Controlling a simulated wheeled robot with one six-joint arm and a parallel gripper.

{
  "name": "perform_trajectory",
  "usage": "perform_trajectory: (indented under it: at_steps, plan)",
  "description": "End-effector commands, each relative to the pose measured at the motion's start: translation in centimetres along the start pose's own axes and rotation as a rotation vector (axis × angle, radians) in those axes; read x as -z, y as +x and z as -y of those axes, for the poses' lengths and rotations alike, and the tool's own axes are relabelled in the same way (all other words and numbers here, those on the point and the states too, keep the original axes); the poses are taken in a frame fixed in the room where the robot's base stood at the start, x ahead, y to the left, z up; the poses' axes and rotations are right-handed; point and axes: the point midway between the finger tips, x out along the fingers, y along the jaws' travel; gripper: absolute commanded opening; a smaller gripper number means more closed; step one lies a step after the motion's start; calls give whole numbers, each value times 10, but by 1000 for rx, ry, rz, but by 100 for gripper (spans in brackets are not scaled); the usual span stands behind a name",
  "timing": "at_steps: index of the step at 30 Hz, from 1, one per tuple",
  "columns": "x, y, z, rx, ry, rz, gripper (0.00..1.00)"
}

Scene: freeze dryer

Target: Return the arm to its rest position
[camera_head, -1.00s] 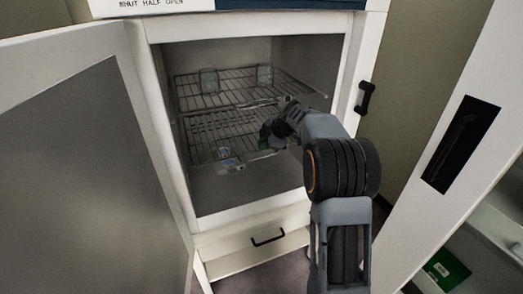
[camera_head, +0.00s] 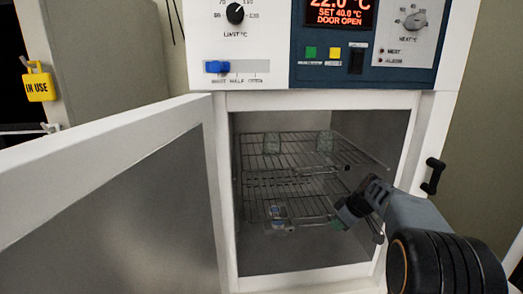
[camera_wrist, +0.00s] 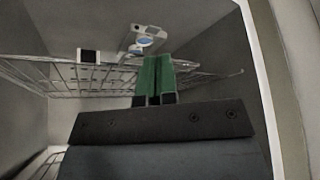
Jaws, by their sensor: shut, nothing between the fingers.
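My arm reaches from the lower right of the head view into the open chamber. My gripper (camera_head: 337,224) is inside it, near the front right of the lower wire shelf (camera_head: 256,212). In the wrist view the two green fingers of my gripper (camera_wrist: 158,58) are together, with nothing between them. A small clear item with blue parts (camera_head: 277,217) sits at the front of the lower shelf, left of my gripper and apart from it. In the wrist view a pale item with round blue-white parts (camera_wrist: 141,42) shows beyond the fingertips.
The chamber door (camera_head: 110,215) stands open on the left. The chamber's right wall and front frame are close to my arm. The display (camera_head: 338,13) reads DOOR OPEN.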

Motion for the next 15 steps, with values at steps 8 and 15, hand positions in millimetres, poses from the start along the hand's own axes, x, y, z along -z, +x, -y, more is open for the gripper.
perform_trajectory:
  at_steps: [8, 15]
  plan:
    - [-42, -48, 111, -114, 665, 212, 0]
    - [-74, -98, 204, -270, 857, 249, 0]
